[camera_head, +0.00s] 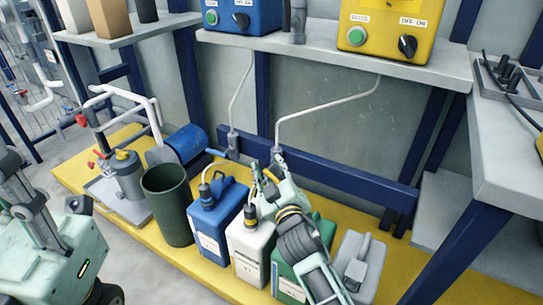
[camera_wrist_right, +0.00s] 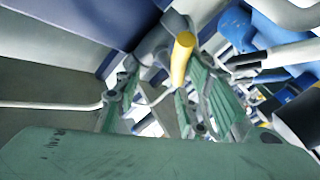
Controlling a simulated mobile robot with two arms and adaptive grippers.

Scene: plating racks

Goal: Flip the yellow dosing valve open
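The yellow dosing valve shows in the right wrist view as a short yellow handle (camera_wrist_right: 182,58) on a grey pipe fitting. In the head view only a small yellow piece (camera_head: 271,175) shows beside my right gripper, which hides most of the valve. My right gripper (camera_head: 266,164) is at the lower end of the white pipe from the yellow control box. In the wrist view its two green fingers (camera_wrist_right: 165,108) stand apart, with the yellow handle between or just beyond them; contact cannot be told. Part of my left arm, with dark gripper parts (camera_head: 30,205), shows at the left edge.
A blue-handled valve (camera_head: 217,153) is on the neighbouring pipe. Blue (camera_head: 212,225), white (camera_head: 243,240) and green (camera_head: 290,268) canisters stand close below my right arm. A dark green bin (camera_head: 168,205) stands left of them. The grey shelf (camera_head: 330,55) overhangs behind.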

